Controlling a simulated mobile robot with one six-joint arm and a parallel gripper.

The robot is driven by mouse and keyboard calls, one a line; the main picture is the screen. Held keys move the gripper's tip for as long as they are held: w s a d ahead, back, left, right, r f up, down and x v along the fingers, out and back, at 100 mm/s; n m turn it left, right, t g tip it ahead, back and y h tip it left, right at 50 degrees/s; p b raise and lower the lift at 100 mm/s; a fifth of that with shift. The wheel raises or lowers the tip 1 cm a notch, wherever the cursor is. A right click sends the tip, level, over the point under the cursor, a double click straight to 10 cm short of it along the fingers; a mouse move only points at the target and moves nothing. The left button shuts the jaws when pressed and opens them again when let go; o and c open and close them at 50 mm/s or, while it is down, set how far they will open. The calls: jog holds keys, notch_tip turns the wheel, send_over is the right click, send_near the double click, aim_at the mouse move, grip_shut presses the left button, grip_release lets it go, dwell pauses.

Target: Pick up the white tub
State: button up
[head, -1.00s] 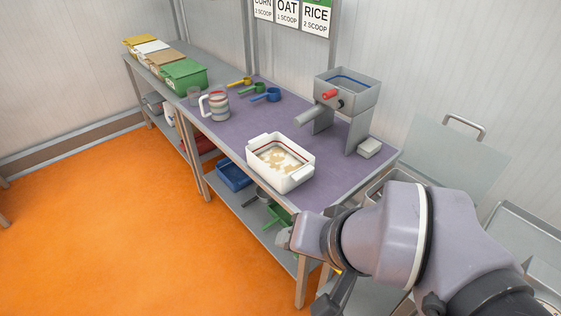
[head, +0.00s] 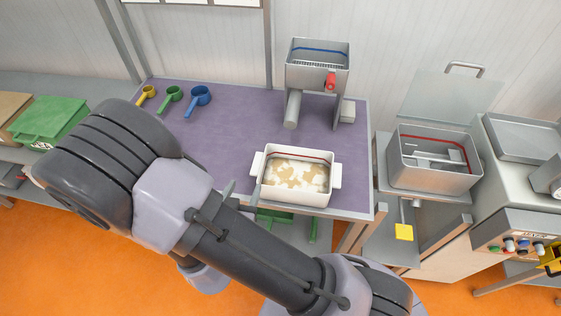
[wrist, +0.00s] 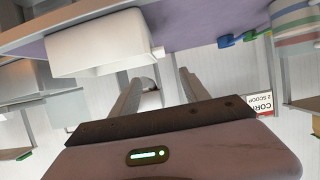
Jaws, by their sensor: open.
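The white tub (head: 298,196) stands upright at the front edge of the purple-topped table. It has a handle at each end, a red line inside and tan and white pieces in it. My gripper (head: 242,192) is by the tub's left end, its two grey fingers apart and nothing seen between them. One finger overlaps the tub's left handle area in the head view; I cannot tell whether it touches. In the wrist view, which looks upside down, the tub's plain side (wrist: 95,45) shows at upper left, beyond the spread fingers (wrist: 158,88).
A grey hopper with a red knob (head: 331,82) stands behind the tub. Yellow, green and blue scoops (head: 198,96) lie at the table's back left. A metal bin (head: 432,165) stands to the right. The purple tabletop (head: 235,125) between scoops and hopper is clear.

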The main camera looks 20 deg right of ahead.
jog(key=b, duration=0.1)
send_near(257, 162)
jog(key=x, duration=0.4)
jog(key=shift+d+r, duration=0.15)
jog(key=shift+d, duration=0.35)
jog(key=x, duration=0.2)
jog(key=b+x, duration=0.1)
jog(key=x, duration=0.2)
jog(key=shift+w+a+f+b, duration=0.15)
jog(key=shift+w+f+b, duration=0.15)
jog(key=shift+f, duration=0.05)
jog(key=shift+a, duration=0.1)
grip_shut()
